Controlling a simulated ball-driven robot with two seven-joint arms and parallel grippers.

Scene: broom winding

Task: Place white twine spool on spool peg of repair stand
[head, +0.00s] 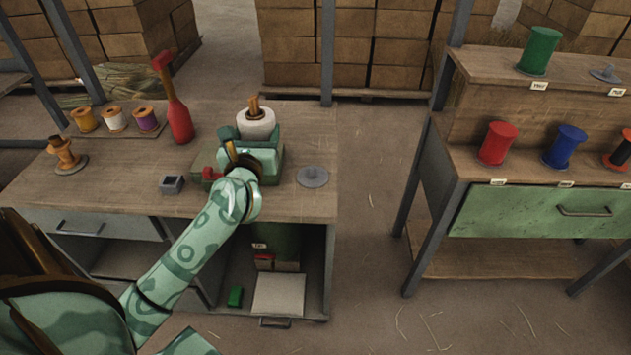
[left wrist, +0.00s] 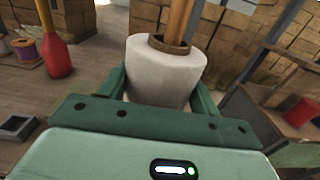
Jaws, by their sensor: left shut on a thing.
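The white twine spool (head: 256,127) stands upright at the green repair stand (head: 272,168) on the left workbench. It also shows large in the left wrist view (left wrist: 165,75). A wooden peg (head: 254,105) rises through the spool's brown core; it shows too in the left wrist view (left wrist: 180,22). My left gripper (head: 257,133) is shut on the spool, with a green finger at each side. The spool's underside is hidden, so I cannot tell whether it rests fully on the stand. My right gripper is not in view.
A red bottle-shaped object (head: 179,118), small thread spools (head: 115,118), a wooden spool holder (head: 65,155), a small grey tray (head: 172,184) and a grey disc (head: 313,176) are on the bench. A shelf unit at right holds green (head: 539,50), red (head: 497,143) and blue (head: 564,146) spools.

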